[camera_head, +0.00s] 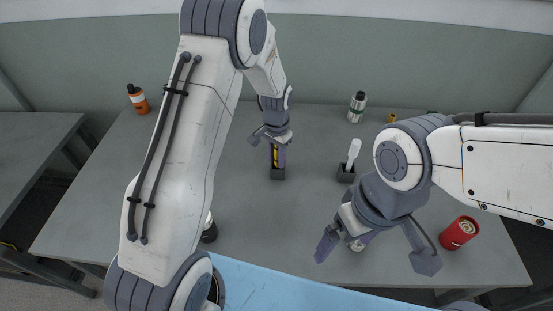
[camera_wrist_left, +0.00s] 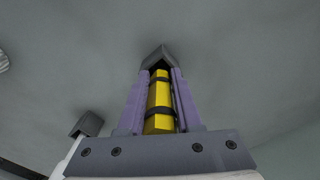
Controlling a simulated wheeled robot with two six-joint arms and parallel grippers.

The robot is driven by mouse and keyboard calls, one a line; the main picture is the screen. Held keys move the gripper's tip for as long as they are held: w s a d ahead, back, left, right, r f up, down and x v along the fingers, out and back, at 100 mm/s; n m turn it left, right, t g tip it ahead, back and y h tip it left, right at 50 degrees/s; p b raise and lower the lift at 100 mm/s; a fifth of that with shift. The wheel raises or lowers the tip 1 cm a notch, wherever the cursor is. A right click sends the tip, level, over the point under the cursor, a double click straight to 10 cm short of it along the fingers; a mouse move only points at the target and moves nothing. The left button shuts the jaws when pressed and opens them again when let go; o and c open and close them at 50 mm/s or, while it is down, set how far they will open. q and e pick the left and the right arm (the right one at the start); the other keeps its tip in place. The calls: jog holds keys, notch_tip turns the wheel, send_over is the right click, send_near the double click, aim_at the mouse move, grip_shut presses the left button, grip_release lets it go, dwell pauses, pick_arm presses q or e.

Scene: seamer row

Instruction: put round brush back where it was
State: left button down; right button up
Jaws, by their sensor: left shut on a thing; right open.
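My left gripper (camera_head: 277,143) is shut on a yellow piece with black bands, which I take to be the round brush (camera_head: 275,156). In the left wrist view the brush (camera_wrist_left: 159,103) lies lengthwise between the two purple fingers. In the head view its lower end meets the top of a small dark block holder (camera_head: 278,174); I cannot tell whether it is seated inside. The bristle end is hidden. My right gripper (camera_head: 376,256) is open and empty over the right part of the table.
A second dark holder (camera_head: 346,174) with a white-handled tool (camera_head: 353,152) stands to the right. A red can (camera_head: 459,232) lies near the right edge. An orange bottle (camera_head: 138,98) and a white-and-black jar (camera_head: 356,106) stand at the back. The grey table (camera_head: 255,220) is clear in front of the left holder.

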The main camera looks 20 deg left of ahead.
pick_arm(q)
jog(key=shift+f, duration=0.15)
jog(key=c, duration=0.6)
grip_release()
